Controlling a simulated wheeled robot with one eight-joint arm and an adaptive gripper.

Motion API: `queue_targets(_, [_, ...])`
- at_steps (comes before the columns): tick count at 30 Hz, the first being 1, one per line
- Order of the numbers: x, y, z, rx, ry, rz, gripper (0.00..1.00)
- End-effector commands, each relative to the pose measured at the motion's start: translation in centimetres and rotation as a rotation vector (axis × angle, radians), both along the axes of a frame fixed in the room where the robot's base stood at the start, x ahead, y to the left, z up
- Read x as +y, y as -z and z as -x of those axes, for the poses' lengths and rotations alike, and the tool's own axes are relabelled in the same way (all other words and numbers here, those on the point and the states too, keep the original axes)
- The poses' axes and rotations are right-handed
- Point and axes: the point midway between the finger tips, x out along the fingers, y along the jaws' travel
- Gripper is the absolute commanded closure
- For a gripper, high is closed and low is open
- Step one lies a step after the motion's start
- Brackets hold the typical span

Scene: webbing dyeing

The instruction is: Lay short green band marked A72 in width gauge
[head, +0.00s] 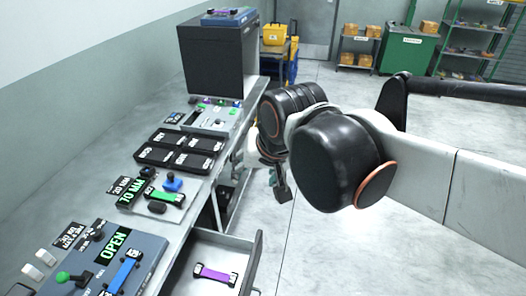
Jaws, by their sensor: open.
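A short green band (167,197) with dark ends lies on a pale plate with a blue knob, beside a display reading about "70 MAA". I cannot tell surely which device is the width gauge; a light grey device (212,121) with small coloured pieces stands farther back on the bench. My gripper (270,178) is open past the bench's right edge, partly hidden by my own arm, and apart from the green band. I see nothing held in it.
A blue-grey device (88,262) showing "OPEN" holds a blue band (124,272). An open drawer (252,262) with a purple band (215,275) juts out below the bench. Black labelled trays (178,147) lie mid-bench. A dark cabinet (218,60) stands behind.

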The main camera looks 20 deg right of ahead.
Motion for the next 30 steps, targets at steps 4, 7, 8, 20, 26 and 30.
queue_targets(4, [-1.2,1.2,3.2,-0.061,-0.168,0.117,0.42])
queue_targets(7, [-1.6,1.7,4.4,-0.088,-0.250,0.179,0.42])
queue_targets(8, [-1.7,1.9,4.6,-0.095,-0.268,0.193,0.42])
queue_targets(20, [-1.9,2.2,5.2,-0.110,-0.321,0.234,0.42])
queue_targets(26, [-1.9,3.9,5.2,-0.110,-0.320,0.233,0.42])
queue_targets(30, [-1.9,5.0,5.2,-0.110,-0.319,0.232,0.42])
